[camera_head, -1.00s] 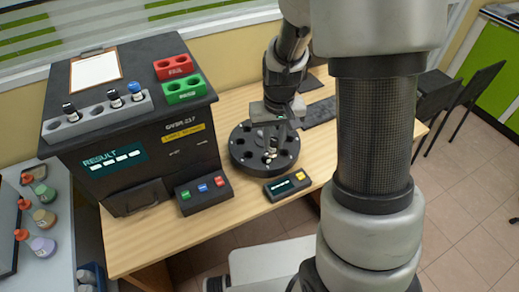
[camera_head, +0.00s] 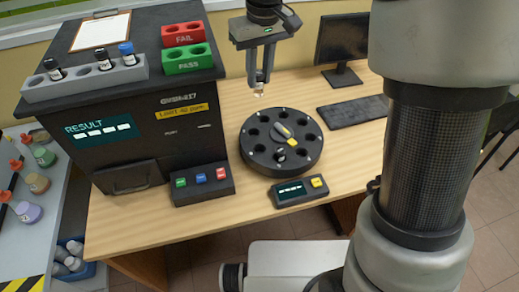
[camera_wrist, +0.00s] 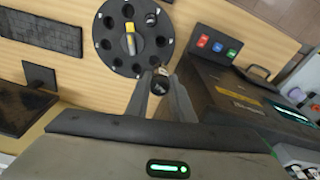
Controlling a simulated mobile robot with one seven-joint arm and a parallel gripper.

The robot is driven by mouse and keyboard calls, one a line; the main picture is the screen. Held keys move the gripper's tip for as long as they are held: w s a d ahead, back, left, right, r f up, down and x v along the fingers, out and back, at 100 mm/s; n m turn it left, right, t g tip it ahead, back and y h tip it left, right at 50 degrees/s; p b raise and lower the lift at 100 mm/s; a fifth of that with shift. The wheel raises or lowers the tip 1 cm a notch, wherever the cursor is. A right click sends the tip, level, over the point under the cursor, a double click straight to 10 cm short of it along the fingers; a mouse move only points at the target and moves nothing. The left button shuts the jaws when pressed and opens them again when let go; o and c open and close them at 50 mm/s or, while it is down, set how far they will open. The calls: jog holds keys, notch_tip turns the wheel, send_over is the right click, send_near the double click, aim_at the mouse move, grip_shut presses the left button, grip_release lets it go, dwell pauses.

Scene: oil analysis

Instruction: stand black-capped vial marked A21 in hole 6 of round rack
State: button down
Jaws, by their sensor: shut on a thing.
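My gripper (camera_head: 260,88) is shut on a small vial (camera_wrist: 160,84) with a dark cap. The vial shows between the fingers in the wrist view; its clear lower end sticks out below them in the head view. Its marking cannot be read. The black round rack (camera_head: 254,156) stands on the table, below and to the right of the gripper and apart from it. It also shows in the wrist view (camera_wrist: 112,58). One dark-capped vial (camera_head: 280,155) stands in a front hole. Several holes look empty; their numbers are too small to read.
A grey rack (camera_head: 85,86) on the analyser (camera_head: 130,130) holds two black-capped vials and a blue-capped one. Red FAIL (camera_head: 184,34) and green PASS (camera_head: 188,58) blocks stand beside it. Button boxes (camera_head: 202,184) (camera_head: 300,190) lie in front; a keyboard (camera_head: 353,112) lies right.

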notch_tip(320, 180, down, 25)
jog(key=b, duration=0.3)
jog(key=shift+r, duration=0.2)
